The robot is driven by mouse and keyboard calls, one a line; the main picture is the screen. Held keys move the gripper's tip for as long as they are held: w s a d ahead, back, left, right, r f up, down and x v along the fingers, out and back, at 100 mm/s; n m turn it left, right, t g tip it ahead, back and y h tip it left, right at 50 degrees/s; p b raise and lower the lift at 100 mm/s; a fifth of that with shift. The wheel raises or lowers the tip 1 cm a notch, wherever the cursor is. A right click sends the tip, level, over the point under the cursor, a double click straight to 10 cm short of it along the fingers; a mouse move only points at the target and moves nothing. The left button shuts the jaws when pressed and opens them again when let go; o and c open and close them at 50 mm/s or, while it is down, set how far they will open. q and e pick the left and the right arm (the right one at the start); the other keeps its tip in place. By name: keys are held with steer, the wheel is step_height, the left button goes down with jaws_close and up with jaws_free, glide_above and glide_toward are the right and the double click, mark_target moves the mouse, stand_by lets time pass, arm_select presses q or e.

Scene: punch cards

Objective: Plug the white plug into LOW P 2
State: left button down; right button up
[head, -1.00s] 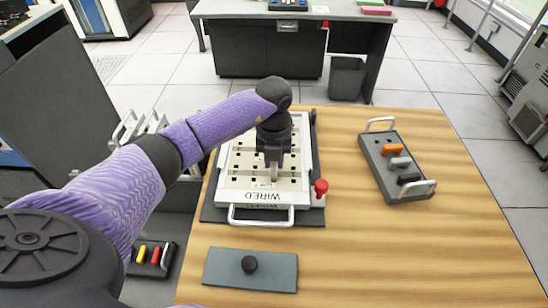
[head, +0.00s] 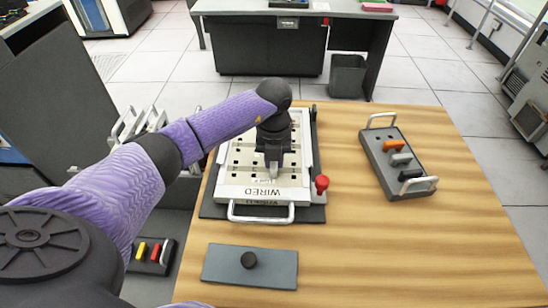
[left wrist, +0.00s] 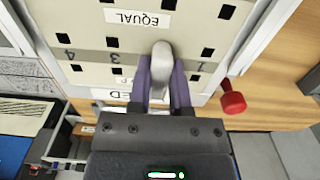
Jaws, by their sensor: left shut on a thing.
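The white plug (left wrist: 161,62) is held upright-looking between the two purple fingers of my left gripper (left wrist: 162,85). In the head view my left gripper (head: 273,163) is over the front part of the cream WIRED board (head: 230,190). In the left wrist view the plug lies over the board (left wrist: 95,22) between the columns marked 3 and 1, below the EQUAL label. The plug and fingers cover the hole and number there. I cannot tell whether the plug's end is in a hole. My right gripper is out of view.
A red knob (head: 322,184) stands at the board's right side, and a metal handle (head: 261,219) at its front. A grey rack (head: 381,158) with orange, grey and black plugs is to the right. A grey plate (head: 225,264) with a black knob lies in front.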

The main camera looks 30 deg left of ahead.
arm_select(q)
steer(key=c, duration=0.9)
jaws_free()
steer(key=shift+f, duration=0.1)
steer(key=o, duration=0.4)
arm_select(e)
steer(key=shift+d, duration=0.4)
arm_select(q)
step_height(320, 180, up, 9)
steer(key=p, duration=0.3)
steer(key=shift+r, duration=0.5)
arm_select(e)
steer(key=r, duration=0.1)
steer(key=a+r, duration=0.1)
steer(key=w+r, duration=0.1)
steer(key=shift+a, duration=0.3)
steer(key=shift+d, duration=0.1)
arm_select(q)
steer(key=shift+f, duration=0.1)
